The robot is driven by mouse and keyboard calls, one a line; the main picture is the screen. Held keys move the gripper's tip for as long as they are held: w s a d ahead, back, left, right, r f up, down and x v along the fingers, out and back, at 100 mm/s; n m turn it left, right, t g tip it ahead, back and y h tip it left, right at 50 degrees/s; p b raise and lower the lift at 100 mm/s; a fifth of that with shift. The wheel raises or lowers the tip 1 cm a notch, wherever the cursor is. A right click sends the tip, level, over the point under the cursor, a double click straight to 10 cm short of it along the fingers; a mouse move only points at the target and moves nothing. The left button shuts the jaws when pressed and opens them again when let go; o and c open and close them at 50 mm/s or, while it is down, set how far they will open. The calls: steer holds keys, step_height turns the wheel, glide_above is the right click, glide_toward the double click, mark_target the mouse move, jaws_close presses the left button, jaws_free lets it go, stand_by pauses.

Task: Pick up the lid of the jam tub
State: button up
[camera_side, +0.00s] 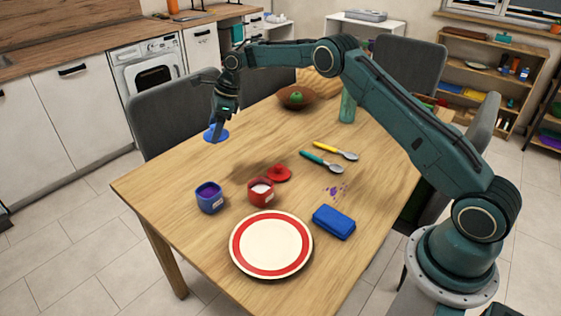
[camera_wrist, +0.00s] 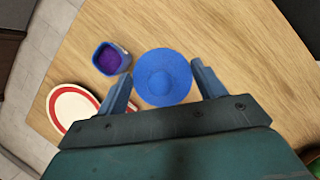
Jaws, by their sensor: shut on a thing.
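The blue round lid (camera_wrist: 163,78) with a raised knob is between my gripper's fingers in the wrist view. It also shows as a blue disc (camera_side: 216,135) under my gripper (camera_side: 221,124) in the side view, near the table's far-left edge. My gripper is shut on it and appears to hold it above the table. The open blue tub (camera_side: 210,199) with purple jam stands on the table, nearer the side camera. The jam tub also shows in the wrist view (camera_wrist: 111,58), left of the lid and looking smaller.
A red tub (camera_side: 261,192) with pale contents and a red lid (camera_side: 279,173) stand right of the jam tub. A red-rimmed plate (camera_side: 271,245), a blue block (camera_side: 334,222), two spoons (camera_side: 322,161), a purple spill (camera_side: 336,191) and a bowl (camera_side: 297,99) occupy the table.

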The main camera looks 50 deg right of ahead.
mark_target(213, 127)
steer(key=shift+r, duration=2.4)
steer(key=shift+s+a+f, duration=0.15)
steer(key=shift+a+f, duration=0.1)
steer(key=shift+a, duration=0.15)
steer(key=s+a+f+n+g, duration=0.2)
steer(key=s+a+f+n, duration=0.4)
steer(key=a, duration=0.4)
steer(key=shift+s+f+y, duration=0.2)
steer(key=shift+s+y, duration=0.1)
steer(key=shift+s, duration=0.05)
steer(key=shift+f, duration=0.1)
steer(key=shift+f, duration=3.1)
steer(key=shift+f, duration=0.15)
